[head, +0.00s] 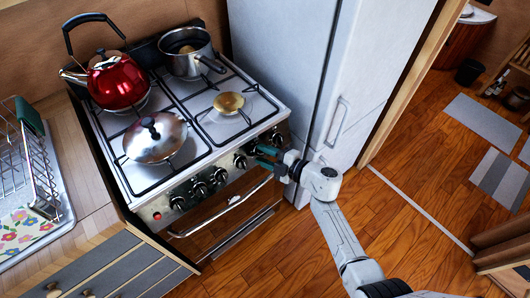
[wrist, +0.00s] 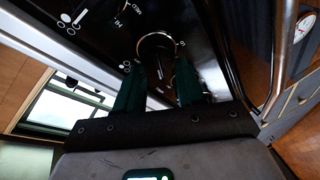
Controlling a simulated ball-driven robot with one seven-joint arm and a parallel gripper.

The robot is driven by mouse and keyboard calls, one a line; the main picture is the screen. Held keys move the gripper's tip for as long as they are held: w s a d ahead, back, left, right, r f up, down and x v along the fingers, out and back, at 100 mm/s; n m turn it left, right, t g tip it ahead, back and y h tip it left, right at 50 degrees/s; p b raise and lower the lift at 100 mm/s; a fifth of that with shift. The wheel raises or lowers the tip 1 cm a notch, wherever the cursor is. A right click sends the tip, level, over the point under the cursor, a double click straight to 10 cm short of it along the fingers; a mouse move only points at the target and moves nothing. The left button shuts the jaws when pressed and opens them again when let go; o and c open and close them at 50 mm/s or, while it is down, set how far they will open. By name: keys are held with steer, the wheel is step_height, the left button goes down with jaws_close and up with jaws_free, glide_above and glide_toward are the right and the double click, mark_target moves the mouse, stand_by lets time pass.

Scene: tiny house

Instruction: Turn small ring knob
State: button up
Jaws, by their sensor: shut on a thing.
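The stove (head: 155,190) has a row of knobs along its dark front panel. My gripper (head: 262,157) reaches this panel from the right, near the row's right end. In the wrist view, a round knob with a shiny metal ring (wrist: 158,43) sits on the black panel among white markings. The two green fingers of my gripper (wrist: 158,78) stand on either side of the knob and are shut on it. The fingers hide the knob's lower part, so its pointing direction is unclear. In the head view my gripper covers this knob.
On the stovetop are a red kettle (head: 118,84), a steel pot (head: 188,55) and a lidded pan (head: 155,138). The oven handle (head: 225,207) runs below the knobs. A white fridge (head: 285,60) stands close on the right. The wooden floor (head: 415,215) in front is clear.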

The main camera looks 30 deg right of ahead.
steer(key=shift+f+n, duration=0.1)
steer(key=shift+n, duration=0.4)
steer(key=o, duration=1)
steer(key=shift+s, duration=0.15)
steer(key=v, duration=1)
steer(key=shift+s+d+r+p, duration=0.2)
steer(key=shift+p, duration=0.15)
